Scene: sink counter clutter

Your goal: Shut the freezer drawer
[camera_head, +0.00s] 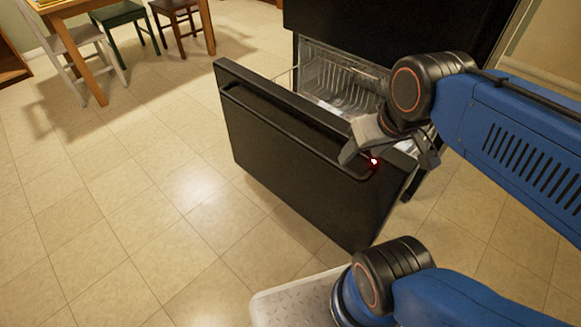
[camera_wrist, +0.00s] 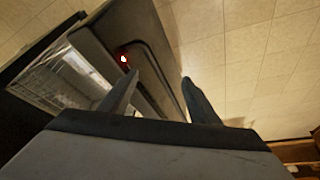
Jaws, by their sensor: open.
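The freezer drawer (camera_head: 290,165) is a black front panel pulled out from the black freezer, with its wire basket (camera_head: 345,85) showing behind it. A dark bar handle (camera_head: 285,125) runs along the upper part of its front. My gripper (camera_head: 388,158) is open at the right end of the drawer front, near that end of the handle. In the wrist view, my fingers (camera_wrist: 160,82) point toward the drawer front (camera_wrist: 105,40), one finger on each side of the handle in the picture. I cannot tell whether they touch it. A small red glowing spot (camera_wrist: 123,58) shows near the handle end.
The freezer body (camera_head: 385,25) stands behind the drawer. Tiled floor (camera_head: 130,220) lies open in front and to the left. A wooden table (camera_head: 95,60) with a white chair (camera_head: 75,45) and other chairs stands at the far upper left.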

